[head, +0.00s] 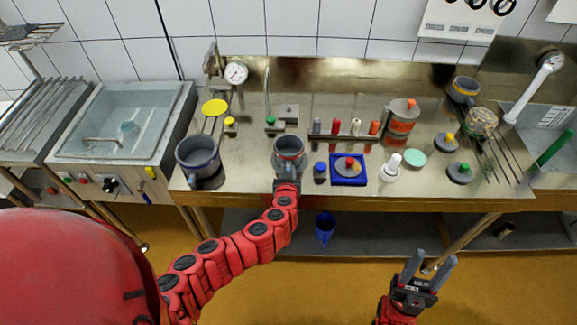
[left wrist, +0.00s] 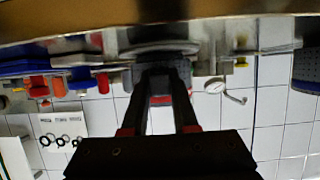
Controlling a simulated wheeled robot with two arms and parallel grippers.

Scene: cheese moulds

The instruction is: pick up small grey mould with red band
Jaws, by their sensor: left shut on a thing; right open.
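The small grey mould with a red band (head: 289,147) is upright near the front edge of the metal counter, left of the blue tray. My left gripper (head: 287,182) reaches it from the front and is shut on it. In the left wrist view, which is upside down, the mould (left wrist: 160,84) sits between the two dark fingers (left wrist: 160,76), with a bit of red showing. Whether its base touches the counter I cannot tell. My right gripper (head: 432,257) is open and empty, low in front of the counter.
A larger grey mould (head: 197,160) stands to the left on the counter (head: 250,180). To the right are a small blue weight (head: 320,172), the blue tray (head: 334,182) and a white bottle (head: 392,168). A rack with several coloured tubes (head: 345,137) stands behind. A blue jug (head: 325,228) is on the lower shelf.

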